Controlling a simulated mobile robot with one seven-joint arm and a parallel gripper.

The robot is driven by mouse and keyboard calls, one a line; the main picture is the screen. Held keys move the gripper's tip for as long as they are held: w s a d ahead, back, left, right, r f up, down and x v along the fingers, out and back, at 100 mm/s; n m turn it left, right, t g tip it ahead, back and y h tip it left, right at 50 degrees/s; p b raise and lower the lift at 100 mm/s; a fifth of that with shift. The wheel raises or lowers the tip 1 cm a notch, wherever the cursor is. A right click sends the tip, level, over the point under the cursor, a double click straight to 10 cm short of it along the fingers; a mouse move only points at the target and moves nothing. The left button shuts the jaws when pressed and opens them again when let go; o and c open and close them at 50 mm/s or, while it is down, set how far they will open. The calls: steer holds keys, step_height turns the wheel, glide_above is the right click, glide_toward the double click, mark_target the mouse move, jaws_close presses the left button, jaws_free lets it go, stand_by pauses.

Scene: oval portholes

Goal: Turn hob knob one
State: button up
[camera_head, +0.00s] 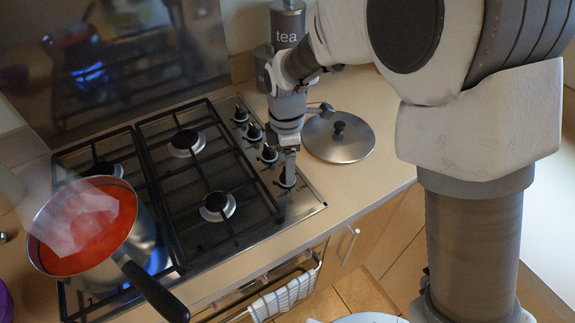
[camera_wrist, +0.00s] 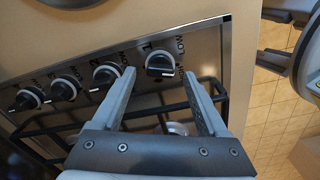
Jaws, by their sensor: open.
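Hob knob one (camera_wrist: 160,64) is a black knob with a light ring on the metal hob panel, by a "1" mark and the word "LOW". It is the end knob of the row, nearest the hob's front corner in the head view (camera_head: 287,179). My gripper (camera_wrist: 158,74) is open, with one finger to each side of the knob's near side in the wrist view. In the head view my gripper (camera_head: 288,158) points down just over the knob and partly hides it. I cannot tell whether the fingers touch it.
Several other knobs (camera_wrist: 64,90) line the panel beside knob one. A pot (camera_head: 140,240) with red contents stands over a blue flame, its handle towards the front. A lid (camera_head: 338,136) lies right of the hob, and a tea canister (camera_head: 287,24) stands behind.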

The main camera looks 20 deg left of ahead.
steer(key=shift+f, duration=0.7)
jaws_close()
